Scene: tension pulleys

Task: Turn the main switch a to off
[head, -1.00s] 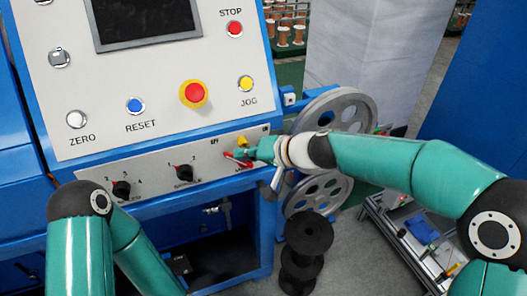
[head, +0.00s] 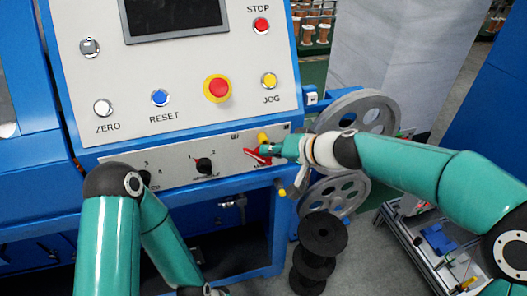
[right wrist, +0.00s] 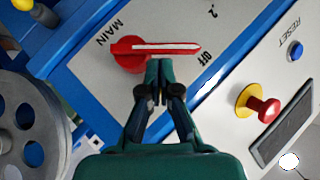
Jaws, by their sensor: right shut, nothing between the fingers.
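The main switch (head: 258,155) is a red rotary handle at the right end of the lower panel strip. In the right wrist view the red handle (right wrist: 125,55) lies across the top centre. Its pale-striped arm points right, with its tip beside the printed OFF; MAIN is printed by its round end. My right gripper (right wrist: 160,66) is shut and empty, its fingertips at the lower side of the handle arm, seemingly touching it. In the head view my right gripper (head: 274,151) reaches the switch from the right and hides part of it. My left gripper is not in view.
A black rotary knob (head: 204,165) sits left of the switch. Above are the red emergency stop (head: 217,88), yellow JOG button (head: 269,80) and blue RESET button (head: 160,97). A grey pulley wheel (head: 382,107) stands right of the panel, close to my right arm. Black spools (head: 323,233) stand below.

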